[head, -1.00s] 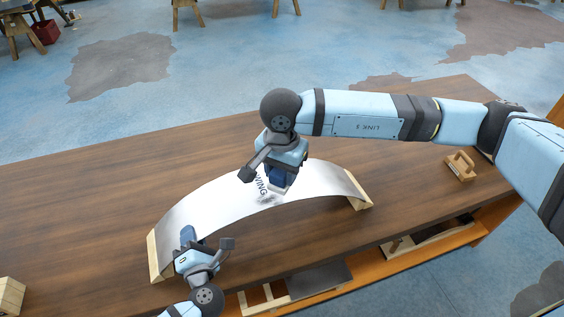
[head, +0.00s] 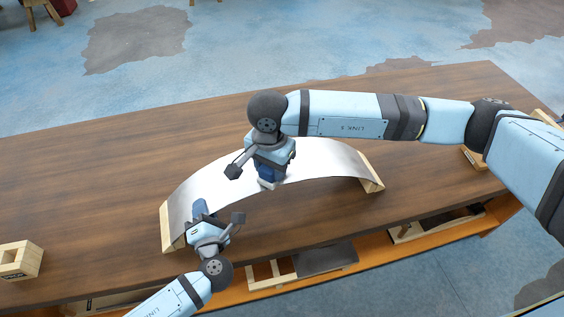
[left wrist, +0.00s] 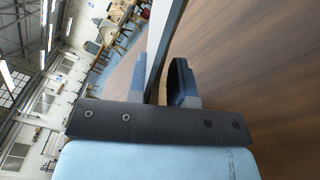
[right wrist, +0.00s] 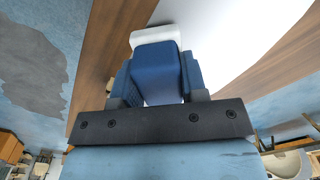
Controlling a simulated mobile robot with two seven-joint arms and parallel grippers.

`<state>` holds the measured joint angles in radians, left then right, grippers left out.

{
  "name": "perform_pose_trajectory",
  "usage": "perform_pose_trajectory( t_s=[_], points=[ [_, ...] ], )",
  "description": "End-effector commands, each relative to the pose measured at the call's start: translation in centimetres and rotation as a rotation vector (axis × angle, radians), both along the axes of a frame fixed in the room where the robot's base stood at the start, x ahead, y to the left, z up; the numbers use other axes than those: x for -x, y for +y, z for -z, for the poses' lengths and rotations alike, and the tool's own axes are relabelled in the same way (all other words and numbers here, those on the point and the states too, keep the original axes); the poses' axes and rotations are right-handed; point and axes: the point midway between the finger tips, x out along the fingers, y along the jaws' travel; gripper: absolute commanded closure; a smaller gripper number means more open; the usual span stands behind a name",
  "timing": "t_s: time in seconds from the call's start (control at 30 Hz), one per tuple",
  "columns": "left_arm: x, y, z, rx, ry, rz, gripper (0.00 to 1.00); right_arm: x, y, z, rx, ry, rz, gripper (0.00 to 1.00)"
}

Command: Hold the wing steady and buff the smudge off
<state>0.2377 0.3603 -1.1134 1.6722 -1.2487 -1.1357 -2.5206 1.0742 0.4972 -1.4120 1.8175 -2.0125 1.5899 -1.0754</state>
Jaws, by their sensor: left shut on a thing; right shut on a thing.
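The wing (head: 325,160) is a curved, silvery metal sheet arched over the table, with wooden blocks at its two ends. My left gripper (head: 201,211) is shut on the wing's near edge close to its left end; the wing's edge (left wrist: 160,45) runs between its fingers in the left wrist view. My right gripper (head: 270,172) is shut on a blue block with a white pad (right wrist: 154,36), at the top of the arch. Whether the pad touches the metal is hard to tell. No smudge is visible; the right gripper and block hide part of the surface.
The brown wooden table (head: 90,185) is clear behind and left of the wing. A small wooden box (head: 20,261) stands at the left front edge. A wooden piece (head: 474,158) lies at the right, partly behind my right arm. An orange shelf (head: 440,232) runs under the front edge.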

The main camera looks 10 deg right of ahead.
Motion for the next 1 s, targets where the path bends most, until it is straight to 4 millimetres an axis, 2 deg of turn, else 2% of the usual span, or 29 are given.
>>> perform_pose_trajectory(
  t_s=[0.2,1.0],
  points=[
    [0.0,0.0,0.0,-0.001,-0.001,0.0,0.99,0.2,2.1,0.0,-0.001,0.001,-0.001,0.88],
    [0.0,0.0,0.0,-0.001,-0.001,0.0,0.99,-0.3,-5.4,0.1,0.001,0.002,0.002,0.88]
  ],
)
